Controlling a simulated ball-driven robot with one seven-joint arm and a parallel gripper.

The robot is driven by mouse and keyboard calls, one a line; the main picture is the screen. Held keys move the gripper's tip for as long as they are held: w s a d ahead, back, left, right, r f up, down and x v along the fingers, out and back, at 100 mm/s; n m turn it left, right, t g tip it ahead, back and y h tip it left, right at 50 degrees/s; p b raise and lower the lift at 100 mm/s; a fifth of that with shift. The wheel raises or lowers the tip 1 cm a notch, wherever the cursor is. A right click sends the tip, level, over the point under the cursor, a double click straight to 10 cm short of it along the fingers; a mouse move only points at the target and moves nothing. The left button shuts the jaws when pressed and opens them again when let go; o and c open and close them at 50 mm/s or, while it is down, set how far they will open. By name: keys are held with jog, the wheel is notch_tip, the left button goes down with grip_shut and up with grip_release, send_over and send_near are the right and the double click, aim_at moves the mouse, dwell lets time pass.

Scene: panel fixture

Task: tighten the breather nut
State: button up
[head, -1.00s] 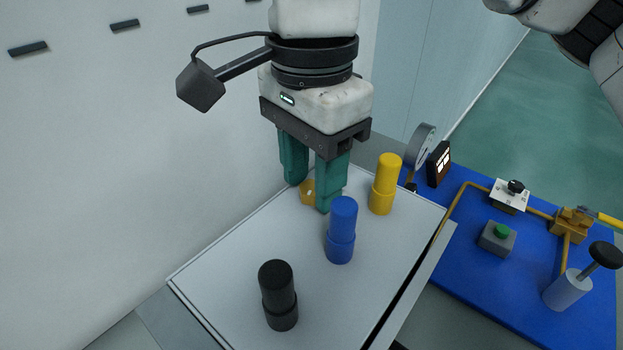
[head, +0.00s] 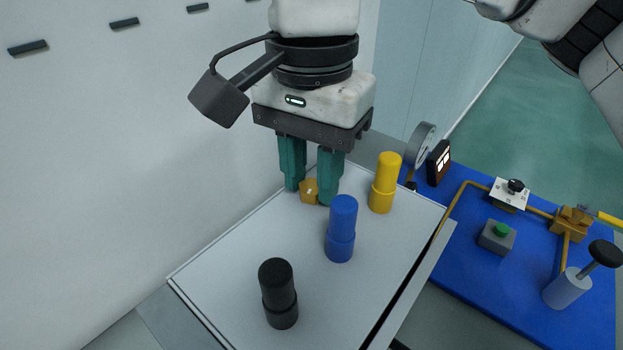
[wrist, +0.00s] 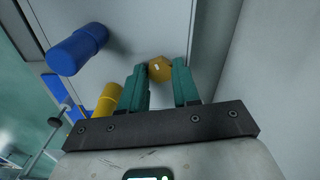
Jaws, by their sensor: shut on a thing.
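The breather nut (head: 309,190) is a small brass-yellow piece with a pale mark, low on the far part of the white panel (head: 225,280). It also shows between the fingertips in the wrist view (wrist: 160,69). My gripper (head: 310,188) points down with its two green fingers, one on each side of the nut, shut on it. In the wrist view my gripper (wrist: 162,78) has the nut at the tips of its fingers. The finger on the right hides part of the nut in the head view.
A blue post (head: 341,228) stands close in front of my gripper, a yellow post (head: 384,182) to its right, and a black post (head: 278,293) nearer. A blue board (head: 470,255) with a gauge, buttons and piping lies right. A wall is close on the left.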

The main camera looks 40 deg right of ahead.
grip_shut()
jog(key=shift+f+m+b, duration=0.1)
jog(key=shift+m+b, duration=0.3)
jog(key=shift+m, duration=0.2)
jog(key=shift+m+b, duration=0.3)
jog(key=shift+m, duration=0.9)
jog(key=shift+m+b, duration=0.55)
jog(key=shift+m, duration=0.45)
jog(key=o, duration=0.8)
grip_release()
jog(key=shift+c, duration=0.2)
jog(key=shift+r, duration=0.2)
